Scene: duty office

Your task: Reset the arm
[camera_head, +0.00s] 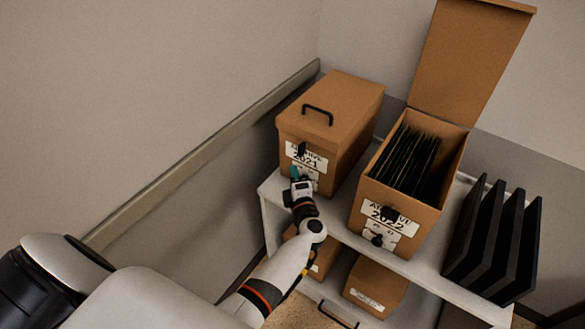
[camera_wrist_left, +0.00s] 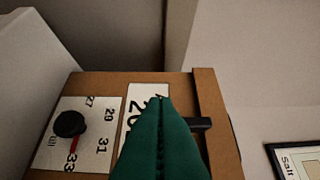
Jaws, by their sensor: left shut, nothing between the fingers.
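My left gripper (camera_head: 296,173) is at the front face of the closed brown archive box labelled 2021 (camera_head: 345,100). Its green fingers (camera_wrist_left: 160,100) are together with nothing between them. In the left wrist view they cover part of the box's white label (camera_wrist_left: 136,98), with a dark latch piece (camera_wrist_left: 202,123) just right of them. Whether the fingers touch the box I cannot tell. A black dial knob (camera_wrist_left: 69,124) with a red pointer sits on a numbered plate to their left. My right gripper is not in view.
The box labelled 2022 (camera_head: 364,194) stands open to the right, full of dark files, its lid (camera_head: 470,55) raised. Black file holders (camera_head: 490,240) stand further right on the white shelf (camera_head: 345,232). Smaller brown boxes (camera_head: 375,286) sit below. A wall rail (camera_head: 200,165) runs at left.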

